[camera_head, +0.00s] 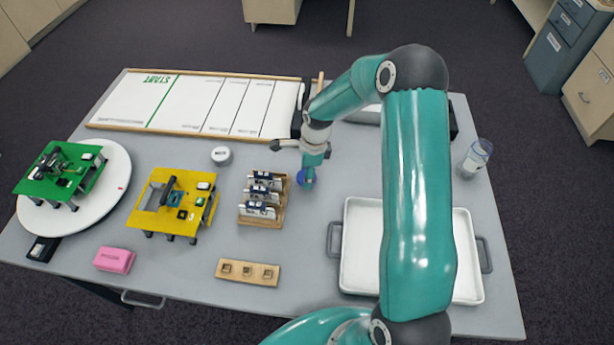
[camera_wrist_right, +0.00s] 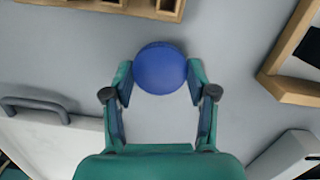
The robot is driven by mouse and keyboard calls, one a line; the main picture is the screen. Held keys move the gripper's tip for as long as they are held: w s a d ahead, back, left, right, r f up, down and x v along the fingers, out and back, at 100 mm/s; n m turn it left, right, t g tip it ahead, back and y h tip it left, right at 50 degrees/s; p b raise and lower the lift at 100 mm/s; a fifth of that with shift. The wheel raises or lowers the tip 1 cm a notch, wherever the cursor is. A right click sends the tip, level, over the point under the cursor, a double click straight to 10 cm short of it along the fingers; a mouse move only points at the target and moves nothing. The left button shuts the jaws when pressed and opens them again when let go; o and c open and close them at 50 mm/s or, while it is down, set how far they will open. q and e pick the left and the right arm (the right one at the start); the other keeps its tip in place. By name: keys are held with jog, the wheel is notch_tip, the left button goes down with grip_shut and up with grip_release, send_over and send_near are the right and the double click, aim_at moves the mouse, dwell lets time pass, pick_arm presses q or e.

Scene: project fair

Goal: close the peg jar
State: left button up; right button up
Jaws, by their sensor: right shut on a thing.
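My right gripper (camera_head: 308,170) is shut on a round blue lid (camera_head: 304,180), low over the table just right of the wooden card rack. In the right wrist view the blue lid (camera_wrist_right: 160,68) sits between the two fingertips, seen flat face on. Whether it touches the table I cannot tell. The peg jar (camera_head: 475,159), clear with a white label, stands upright at the table's right edge, well apart from the gripper. No lid shows clearly on it; its contents are too small to make out. My left gripper is not in view.
A white tray (camera_head: 356,273) with grey handles lies at the front right, partly behind my right arm. The wooden rack (camera_head: 275,219), yellow stand (camera_head: 148,219), small white cylinder (camera_head: 221,156) and wooden block (camera_head: 230,276) are left of the lid. A white track board (camera_head: 190,103) lies behind.

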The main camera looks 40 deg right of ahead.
notch_tip(320, 180, up, 18)
jog(key=b, duration=0.1)
jog(key=shift+r, duration=0.2)
jog(key=shift+a, duration=0.1)
dwell(0.4)
jog(key=w+a+f+n+g, duration=0.1)
jog(key=a+f+n, duration=0.3)
jog(key=a+n, duration=0.5)
jog(key=w+a+f+n+g+h, duration=0.1)
jog(key=a+f+n, duration=0.4)
jog(key=a+n, duration=0.5)
jog(key=shift+w+a+n, duration=0.25)
jog(key=shift+w+n, duration=0.35)
jog(key=shift+n, duration=2.9)
